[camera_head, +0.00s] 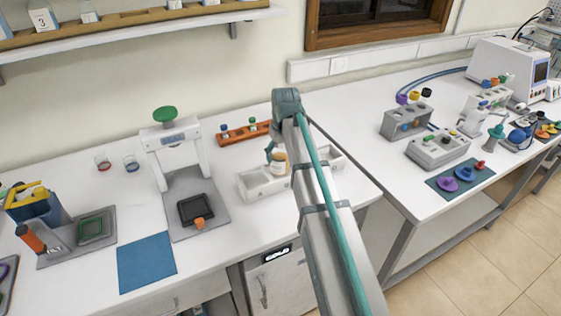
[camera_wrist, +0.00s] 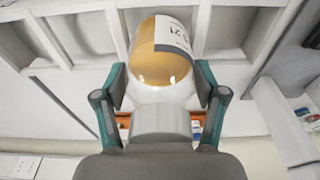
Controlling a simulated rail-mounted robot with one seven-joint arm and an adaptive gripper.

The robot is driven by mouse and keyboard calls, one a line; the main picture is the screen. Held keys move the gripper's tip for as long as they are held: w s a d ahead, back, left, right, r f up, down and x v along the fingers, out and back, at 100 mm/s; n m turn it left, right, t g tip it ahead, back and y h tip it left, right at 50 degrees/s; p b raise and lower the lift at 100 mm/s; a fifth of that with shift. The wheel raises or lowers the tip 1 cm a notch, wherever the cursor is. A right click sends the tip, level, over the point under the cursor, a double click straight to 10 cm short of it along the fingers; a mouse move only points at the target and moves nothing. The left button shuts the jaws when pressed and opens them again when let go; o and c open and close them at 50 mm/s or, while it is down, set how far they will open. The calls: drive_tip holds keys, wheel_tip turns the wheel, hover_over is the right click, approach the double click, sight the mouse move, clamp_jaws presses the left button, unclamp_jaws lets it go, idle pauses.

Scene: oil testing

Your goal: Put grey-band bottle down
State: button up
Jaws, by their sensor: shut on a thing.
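The bottle (camera_head: 279,163) has an amber body and a white label, and is held at the white compartment rack (camera_head: 262,185). In the wrist view the bottle (camera_wrist: 158,66) shows its amber end, part of a printed label and a pale section between the fingers. My gripper (camera_head: 271,153) is shut on it; in the wrist view the gripper's teal fingers (camera_wrist: 160,90) press on both sides. The rack's walls (camera_wrist: 85,68) and empty compartments lie around the bottle in that view. I cannot tell whether its base touches the rack floor.
An orange rack (camera_head: 241,134) with small capped vials stands behind the white rack. A white press-like device (camera_head: 175,147) with a green knob is to the left. A blue mat (camera_head: 146,262) lies bare in front. A second bench (camera_head: 385,83) at right carries several instruments.

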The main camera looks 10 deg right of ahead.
sight(280, 162)
drive_tip(key=shift+f+p, duration=0.55)
drive_tip(key=shift+f, duration=1.4)
drive_tip(key=shift+f, duration=0.15)
drive_tip(key=o, duration=1.7)
drive_tip(key=r+b, duration=0.1)
drive_tip(key=r, duration=0.3)
drive_tip(key=s+r+b, duration=0.1)
drive_tip(key=r, duration=0.7)
drive_tip(key=shift+s+d+r+b, duration=0.1)
drive_tip(key=shift+s+d+b, duration=0.15)
drive_tip(key=shift+s+b, duration=0.15)
